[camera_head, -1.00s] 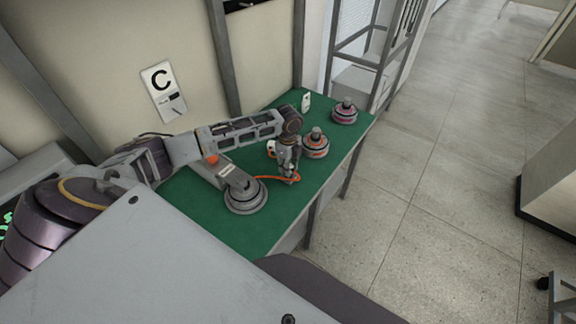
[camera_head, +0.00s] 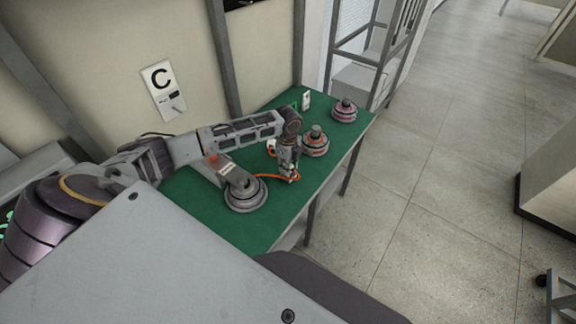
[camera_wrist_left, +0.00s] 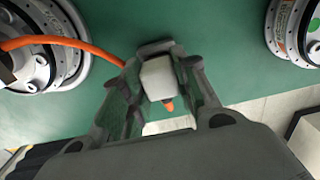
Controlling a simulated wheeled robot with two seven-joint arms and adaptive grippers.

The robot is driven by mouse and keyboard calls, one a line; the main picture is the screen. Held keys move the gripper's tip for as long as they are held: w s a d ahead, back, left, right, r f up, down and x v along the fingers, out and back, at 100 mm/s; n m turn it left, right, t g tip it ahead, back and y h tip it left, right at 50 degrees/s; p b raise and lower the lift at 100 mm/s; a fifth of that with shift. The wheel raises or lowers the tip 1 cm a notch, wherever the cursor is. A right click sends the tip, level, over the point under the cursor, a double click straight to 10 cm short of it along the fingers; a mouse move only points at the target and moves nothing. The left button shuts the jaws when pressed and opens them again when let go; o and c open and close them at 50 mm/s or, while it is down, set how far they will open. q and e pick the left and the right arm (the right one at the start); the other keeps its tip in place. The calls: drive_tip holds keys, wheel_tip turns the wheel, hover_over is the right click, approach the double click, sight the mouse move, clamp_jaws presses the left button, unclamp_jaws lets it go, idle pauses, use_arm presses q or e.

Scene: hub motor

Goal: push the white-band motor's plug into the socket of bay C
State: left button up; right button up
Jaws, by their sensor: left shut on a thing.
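My left gripper (camera_head: 289,175) is low over the green bench and shut on the white plug (camera_wrist_left: 158,80), which fills the space between its fingers in the left wrist view. An orange cable (camera_wrist_left: 60,42) runs from the plug side to a round grey motor (camera_head: 246,196), seen also at the left of the wrist view (camera_wrist_left: 72,60). Its band looks pale. The bay C sign (camera_head: 163,88) is on the wall behind my left arm. I cannot make out the socket of bay C clearly. My right gripper is not in view.
A grey housing with a white label (camera_head: 222,172) stands behind the near motor. An orange-banded motor (camera_head: 316,143) is close to the right of my gripper, and a pink-banded motor (camera_head: 344,111) is farther back. The green bench (camera_head: 285,220) is bare in front.

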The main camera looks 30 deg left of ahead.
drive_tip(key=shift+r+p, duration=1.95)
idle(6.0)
